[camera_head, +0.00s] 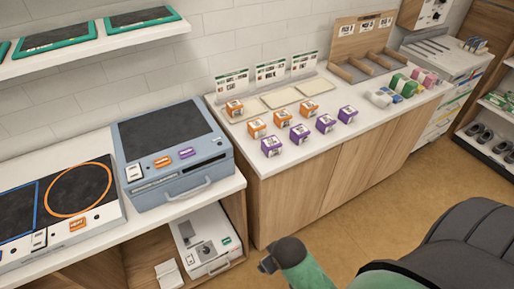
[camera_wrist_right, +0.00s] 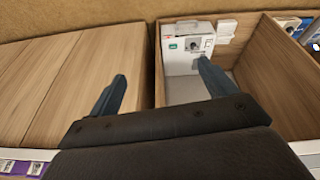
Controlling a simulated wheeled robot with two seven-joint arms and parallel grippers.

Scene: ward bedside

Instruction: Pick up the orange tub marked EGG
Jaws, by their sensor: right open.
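My right gripper (camera_head: 267,264) is low in front of the counter, well below and apart from the tubs. In the right wrist view its two fingers (camera_wrist_right: 162,86) are spread with nothing between them. My left gripper is not in view.
Several purple tubs (camera_head: 299,134) stand close in front and right of the orange ones. Label cards (camera_head: 270,75) and pale trays (camera_head: 281,97) are behind. A blue-grey appliance (camera_head: 172,150) stands left. A white device (camera_head: 203,240) sits in the open shelf below.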

